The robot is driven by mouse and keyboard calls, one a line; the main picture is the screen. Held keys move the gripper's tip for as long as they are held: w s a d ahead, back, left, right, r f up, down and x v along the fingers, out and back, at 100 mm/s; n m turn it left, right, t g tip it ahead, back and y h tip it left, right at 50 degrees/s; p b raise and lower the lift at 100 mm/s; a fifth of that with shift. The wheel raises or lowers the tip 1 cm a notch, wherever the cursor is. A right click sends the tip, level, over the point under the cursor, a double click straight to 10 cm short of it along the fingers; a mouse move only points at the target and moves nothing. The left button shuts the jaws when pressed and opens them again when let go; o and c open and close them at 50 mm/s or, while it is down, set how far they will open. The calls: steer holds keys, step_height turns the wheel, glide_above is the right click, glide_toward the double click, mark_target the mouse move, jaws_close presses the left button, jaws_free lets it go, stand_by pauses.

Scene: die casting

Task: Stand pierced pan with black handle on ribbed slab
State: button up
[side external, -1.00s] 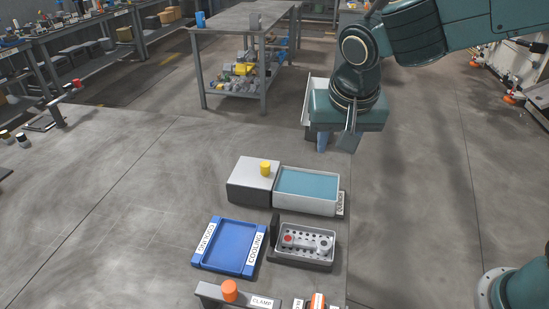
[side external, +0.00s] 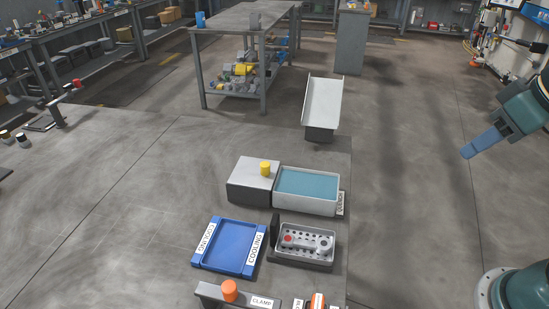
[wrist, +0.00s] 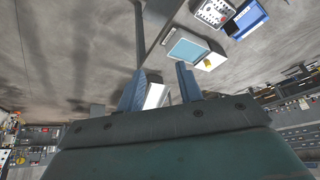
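The pierced pan (side external: 329,260) is a light grey tray with rows of holes, right of the blue tray in the side view. A dark upright piece at its left edge (side external: 275,231) looks like its black handle. A metal part (side external: 305,242) with a red spot lies in the pan. A dark base shows under the pan's front edge; I cannot make out ribs, so I cannot tell which thing is the ribbed slab. The pan also shows at the top of the wrist view (wrist: 213,12). My gripper (wrist: 160,88) is open and empty, far from the pan, at the side view's right edge (side external: 478,147).
A blue cooling tray (side external: 237,243) lies left of the pan. A quench tank (side external: 308,187) and a grey block with yellow knob (side external: 250,181) stand behind it. A clamp with orange knob (side external: 238,297) stands in front. A sloped chute (side external: 321,105) stands farther back.

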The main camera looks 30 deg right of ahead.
steer(key=shift+s+d+f+n, duration=0.1)
steer(key=shift+s+f+n, duration=0.1)
steer(key=shift+s, duration=0.35)
steer(key=shift+s+d+f+n, duration=0.1)
steer(key=shift+s+f+n, duration=0.1)
steer(key=shift+s, duration=0.35)
